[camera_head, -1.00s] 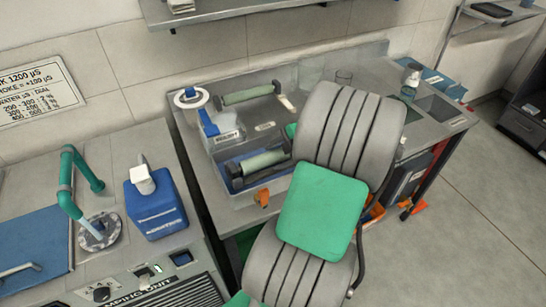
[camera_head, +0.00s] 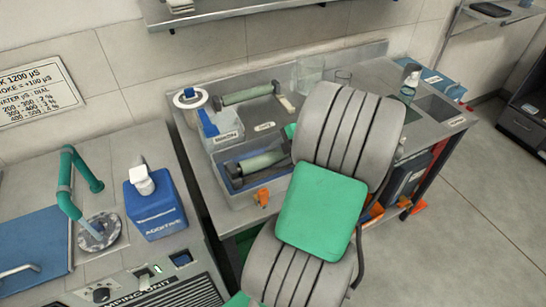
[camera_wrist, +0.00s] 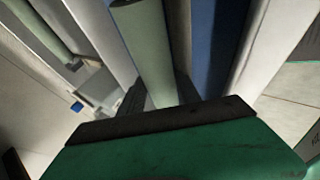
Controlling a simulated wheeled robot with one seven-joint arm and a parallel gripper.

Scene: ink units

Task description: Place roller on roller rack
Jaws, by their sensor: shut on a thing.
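A pale green roller (camera_head: 262,164) with dark ends lies at a blue-lined tray (camera_head: 240,196) on the grey bench in the head view. In the wrist view my gripper (camera_wrist: 158,94) is shut on this roller (camera_wrist: 150,40), with dark fingers on both sides of it. The tray's blue inside (camera_wrist: 215,45) shows beside the roller. I cannot tell whether the roller touches the tray. A second green roller (camera_head: 247,95) lies behind the tray, on what may be the roller rack; it also shows in the wrist view (camera_wrist: 42,25).
A clear container with a blue part (camera_head: 222,127) and a white roll (camera_head: 190,97) stand left of the rollers. An orange clip (camera_head: 262,197) is at the tray's front. A blue additive bottle (camera_head: 155,205) and a green tap (camera_head: 68,175) stand on the left counter.

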